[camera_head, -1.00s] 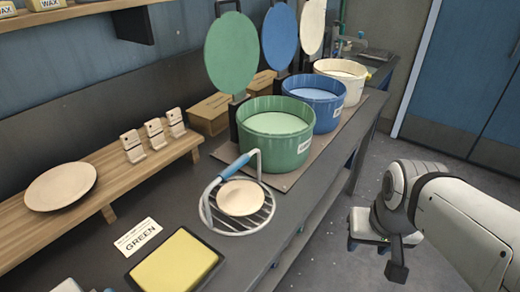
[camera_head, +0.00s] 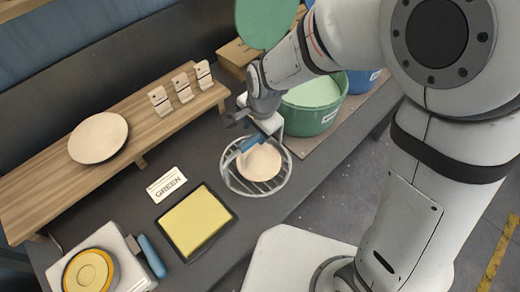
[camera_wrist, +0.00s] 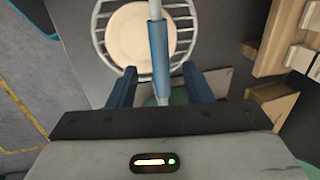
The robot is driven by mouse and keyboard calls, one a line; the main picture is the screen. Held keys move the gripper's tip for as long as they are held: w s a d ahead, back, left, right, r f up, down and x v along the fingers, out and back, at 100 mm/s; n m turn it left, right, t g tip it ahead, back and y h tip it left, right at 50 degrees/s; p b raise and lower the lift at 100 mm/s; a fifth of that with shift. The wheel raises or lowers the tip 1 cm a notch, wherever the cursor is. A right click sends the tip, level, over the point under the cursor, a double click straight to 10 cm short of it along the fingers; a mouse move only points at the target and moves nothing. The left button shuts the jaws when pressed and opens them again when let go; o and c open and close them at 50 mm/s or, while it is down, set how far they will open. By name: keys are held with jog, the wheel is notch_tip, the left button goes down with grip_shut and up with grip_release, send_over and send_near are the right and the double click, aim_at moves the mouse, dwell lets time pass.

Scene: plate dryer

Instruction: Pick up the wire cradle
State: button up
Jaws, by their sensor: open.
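The wire cradle (camera_head: 283,181) is a round metal wire rack on the dark bench, with a raised handle that has a blue grip (camera_head: 251,142). A pale round plate (camera_head: 262,163) lies in it. In the wrist view the cradle (camera_wrist: 97,32) is at the top, with the blue grip (camera_wrist: 158,55) upright in the middle. My gripper (camera_head: 246,128) is at the handle, and its two blue fingers (camera_wrist: 160,84) stand open on either side of the handle, with gaps showing. In the head view my arm partly hides the handle and the fingertips.
The green pot (camera_head: 318,106) stands just behind the cradle, close to my wrist. A yellow sponge tray (camera_head: 197,222), a "GREEN" card (camera_head: 167,184) and a white device with a yellow disc (camera_head: 118,258) lie in front. A wooden shelf (camera_head: 60,187) holds another plate (camera_head: 98,138).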

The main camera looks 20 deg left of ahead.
aim_at(254, 139)
jog(key=f+b, duration=0.1)
jog(key=f, duration=0.1)
jog(key=f+b, duration=0.1)
jog(key=f, duration=0.1)
jog(key=w+a+f+b, duration=0.1)
jog(key=f+b, duration=0.1)
jog(key=f, duration=0.1)
jog(key=shift+a, duration=0.1)
jog(key=shift+r, duration=0.15)
jog(key=shift+f, duration=0.25)
jog(key=shift+c, duration=0.6)
jog(key=shift+s, duration=0.1)
grip_shut()
